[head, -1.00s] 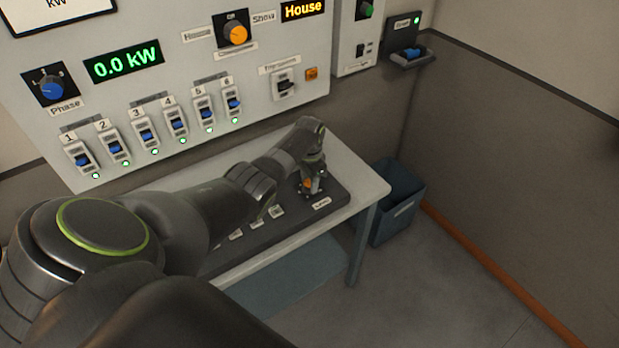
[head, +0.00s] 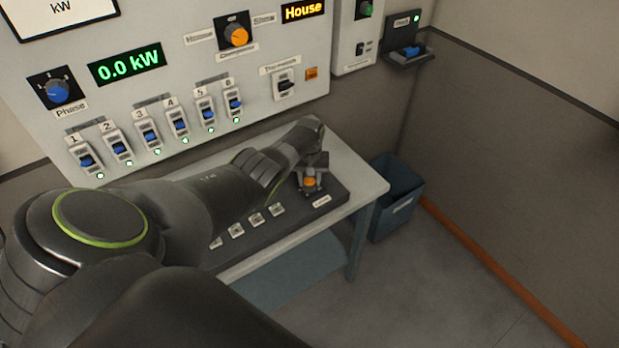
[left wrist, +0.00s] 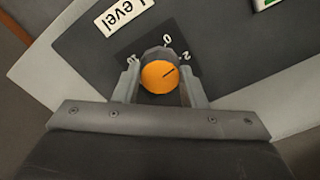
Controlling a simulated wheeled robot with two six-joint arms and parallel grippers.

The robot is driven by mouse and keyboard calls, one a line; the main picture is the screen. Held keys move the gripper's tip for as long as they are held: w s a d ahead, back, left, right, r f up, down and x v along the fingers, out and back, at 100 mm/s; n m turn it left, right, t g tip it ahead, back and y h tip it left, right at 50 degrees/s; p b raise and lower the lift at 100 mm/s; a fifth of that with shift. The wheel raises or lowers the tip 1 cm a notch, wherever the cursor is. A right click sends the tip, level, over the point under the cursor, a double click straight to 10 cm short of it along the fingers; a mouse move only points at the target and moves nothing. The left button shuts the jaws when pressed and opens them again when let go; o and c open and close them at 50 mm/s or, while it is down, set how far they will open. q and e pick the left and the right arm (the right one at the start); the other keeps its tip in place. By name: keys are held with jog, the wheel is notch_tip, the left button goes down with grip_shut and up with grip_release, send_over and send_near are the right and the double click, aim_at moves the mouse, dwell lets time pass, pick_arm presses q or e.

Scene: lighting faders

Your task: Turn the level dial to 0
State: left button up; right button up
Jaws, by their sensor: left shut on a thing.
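The level dial (left wrist: 158,76) is an orange knob on a dark panel, with a "Level" label (left wrist: 124,14) beside it, upside down in the left wrist view. The marks 0 and 2 show next to the knob. Its dark pointer line aims between them, nearer the 2. My left gripper (left wrist: 158,88) is shut on the knob, one finger on each side. In the head view the dial (head: 309,181) sits at the right end of the desk console, with my left gripper (head: 311,170) over it. My right gripper is not in view.
The dark console (head: 335,190) lies on a pale table (head: 368,182) below the wall panel. The panel carries several blue-handled switches (head: 178,124), a Phase dial (head: 57,92) and a green 0.0 kW display (head: 126,64). A blue bin (head: 398,205) stands right of the table.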

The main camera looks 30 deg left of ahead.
aim_at(310, 181)
pick_arm(q)
jog(key=n, duration=0.3)
jog(key=shift+r+n, duration=0.1)
jog(key=shift+n, duration=0.2)
jog(key=shift+n+p, duration=0.4)
jog(key=shift+n, duration=1.4)
jog(key=o, duration=1)
notch_tip(310, 181, up, 4)
jog(key=p, duration=0.3)
jog(key=shift+f, duration=0.2)
jog(key=shift+r, duration=0.25)
notch_tip(310, 181, up, 13)
jog(key=shift+r+b, duration=0.1)
jog(key=shift+b, duration=0.55)
